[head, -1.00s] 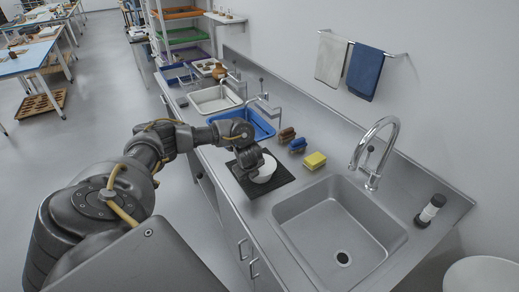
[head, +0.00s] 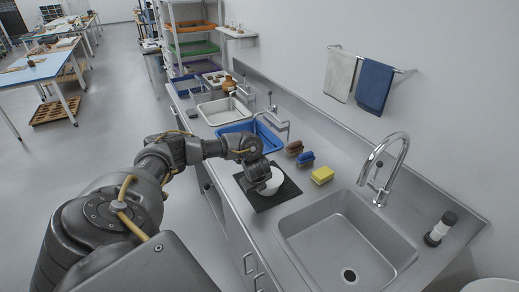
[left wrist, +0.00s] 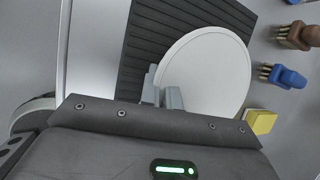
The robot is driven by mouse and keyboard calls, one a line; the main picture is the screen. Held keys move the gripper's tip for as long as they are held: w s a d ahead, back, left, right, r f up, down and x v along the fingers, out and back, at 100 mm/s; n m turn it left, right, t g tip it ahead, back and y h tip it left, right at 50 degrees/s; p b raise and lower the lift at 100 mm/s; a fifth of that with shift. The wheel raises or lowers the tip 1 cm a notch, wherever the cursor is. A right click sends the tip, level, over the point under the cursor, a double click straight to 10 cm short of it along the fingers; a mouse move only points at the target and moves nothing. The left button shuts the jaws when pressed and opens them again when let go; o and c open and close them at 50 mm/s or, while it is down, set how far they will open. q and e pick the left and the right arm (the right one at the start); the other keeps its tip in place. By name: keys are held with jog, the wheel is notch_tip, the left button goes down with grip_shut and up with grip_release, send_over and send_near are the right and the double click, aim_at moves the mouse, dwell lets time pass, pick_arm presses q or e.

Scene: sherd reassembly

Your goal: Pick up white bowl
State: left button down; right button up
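The white bowl (head: 274,182) is at the black ribbed mat (head: 262,203) beside the sink; I cannot tell whether it touches the mat. My left gripper (head: 259,181) is at the bowl's near-left side and hides part of it. In the left wrist view, the bowl (left wrist: 215,75) shows as a broad white round, over the mat (left wrist: 145,50). The fingers of my left gripper (left wrist: 162,92) are close together with the bowl's rim between them, one finger inside and one outside. My right gripper is not in view.
A yellow sponge (head: 322,175), a blue brush (head: 305,159) and a brown brush (head: 294,148) lie right of the bowl. The sink (head: 345,240) with its tall faucet (head: 385,165) is nearer. A blue basin (head: 250,133) and a white basin (head: 222,111) are farther back.

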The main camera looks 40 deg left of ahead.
pick_arm(q)
jog(key=shift+r, duration=0.1)
jog(key=shift+w+r+b, duration=0.1)
jog(key=shift+r+b, duration=0.25)
jog(key=shift+r, duration=0.65)
jog(key=v, duration=0.3)
jog(key=shift+p, duration=0.35)
jog(key=s+d+r+p, duration=0.8)
jog(key=s+p, duration=0.1)
jog(key=p, duration=0.1)
jog(key=shift+d, duration=0.35)
jog(key=shift+s+p, duration=0.15)
jog(key=shift+p, duration=0.15)
